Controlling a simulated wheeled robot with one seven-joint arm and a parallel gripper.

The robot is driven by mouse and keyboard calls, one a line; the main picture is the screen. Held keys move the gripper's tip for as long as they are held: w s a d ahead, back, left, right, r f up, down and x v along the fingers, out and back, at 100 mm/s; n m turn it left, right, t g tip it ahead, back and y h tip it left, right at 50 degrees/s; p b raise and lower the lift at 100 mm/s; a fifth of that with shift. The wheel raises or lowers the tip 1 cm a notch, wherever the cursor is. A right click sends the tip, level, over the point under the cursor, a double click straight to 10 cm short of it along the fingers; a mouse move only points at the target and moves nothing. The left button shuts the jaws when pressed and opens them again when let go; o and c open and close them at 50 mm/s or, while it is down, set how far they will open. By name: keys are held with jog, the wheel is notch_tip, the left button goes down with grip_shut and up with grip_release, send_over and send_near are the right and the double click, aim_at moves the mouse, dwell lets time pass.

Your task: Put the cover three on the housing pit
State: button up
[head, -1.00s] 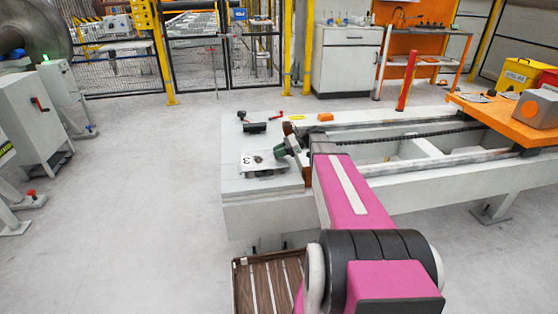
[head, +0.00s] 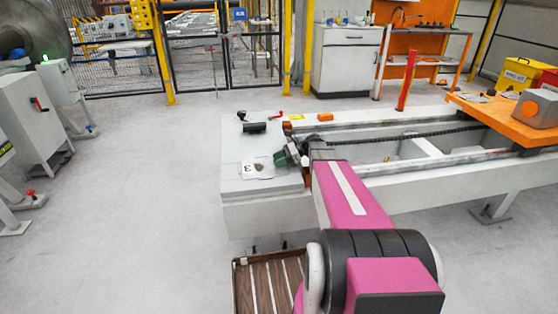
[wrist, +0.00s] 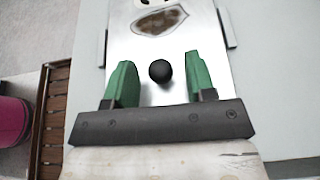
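A pale metal plate marked 3 (head: 249,170), cover three, lies on the grey left end of the gantry bed. In the wrist view the plate (wrist: 190,38) carries a brown, irregular patch (wrist: 159,20) and a round black knob (wrist: 160,71). My gripper (head: 286,157) is low over the plate's right part. Its two green fingers (wrist: 161,80) stand open on either side of the knob, with a gap on both sides. In the head view my gripper and arm hide the plate's right end. I cannot make out the housing pit.
A black block (head: 254,128), red-handled items and an orange block (head: 325,117) lie behind the plate on the bed. An orange table (head: 500,115) with boxes stands at right. A brown slatted tray (head: 243,285) sits low in front.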

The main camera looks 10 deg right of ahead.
jog(key=shift+r, duration=0.2)
jog(key=v, duration=1.2)
